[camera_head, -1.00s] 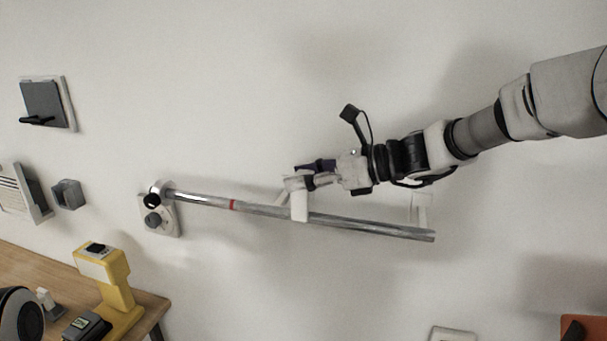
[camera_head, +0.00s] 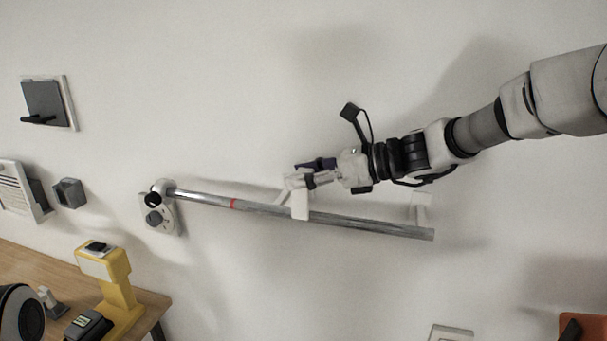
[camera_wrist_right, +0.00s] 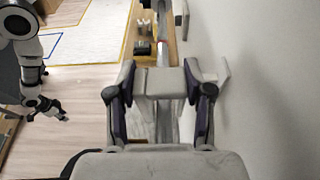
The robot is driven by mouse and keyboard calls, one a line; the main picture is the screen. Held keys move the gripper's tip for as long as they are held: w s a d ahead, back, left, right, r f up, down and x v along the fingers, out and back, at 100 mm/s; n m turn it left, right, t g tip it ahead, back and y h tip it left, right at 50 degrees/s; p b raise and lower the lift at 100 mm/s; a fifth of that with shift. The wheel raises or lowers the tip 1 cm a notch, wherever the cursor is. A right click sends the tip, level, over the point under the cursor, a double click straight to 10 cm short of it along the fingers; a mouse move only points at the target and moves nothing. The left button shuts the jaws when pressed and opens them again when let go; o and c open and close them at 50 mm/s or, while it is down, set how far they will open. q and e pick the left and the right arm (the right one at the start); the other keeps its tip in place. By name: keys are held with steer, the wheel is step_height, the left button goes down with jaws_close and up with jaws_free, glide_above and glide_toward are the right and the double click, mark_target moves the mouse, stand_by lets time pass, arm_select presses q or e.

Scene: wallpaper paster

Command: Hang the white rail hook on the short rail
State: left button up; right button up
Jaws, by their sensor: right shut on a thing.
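The short rail (camera_head: 360,224) is a silver bar with a red band, running along the wall from a round mount at left to a free end at right. My right gripper (camera_head: 303,181) is just above its middle, shut on the white rail hook (camera_head: 300,206). The hook crosses in front of the rail; whether it rests on the rail I cannot tell. In the right wrist view the hook (camera_wrist_right: 160,82) sits between the two fingers, its far side hidden. My left gripper (camera_wrist_right: 48,108) shows small at left in that view, away from the rail; its jaws are unclear.
A grey wall mount (camera_head: 70,193) and a dark panel (camera_head: 44,103) are at left. A wooden table (camera_head: 40,262) holds a yellow stand (camera_head: 106,270) at lower left. A white bracket (camera_head: 421,205) is behind the rail's right end. The wall above is clear.

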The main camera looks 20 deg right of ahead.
mark_target(304, 202)
steer(key=shift+f+b, duration=2.15)
steer(key=shift+f, duration=0.6)
steer(key=o, duration=1)
steer(key=shift+c, duration=0.2)
steer(key=v, duration=1.2)
steer(key=shift+d+r, duration=0.1)
steer(key=shift+r, duration=0.05)
steer(key=shift+w, duration=0.1)
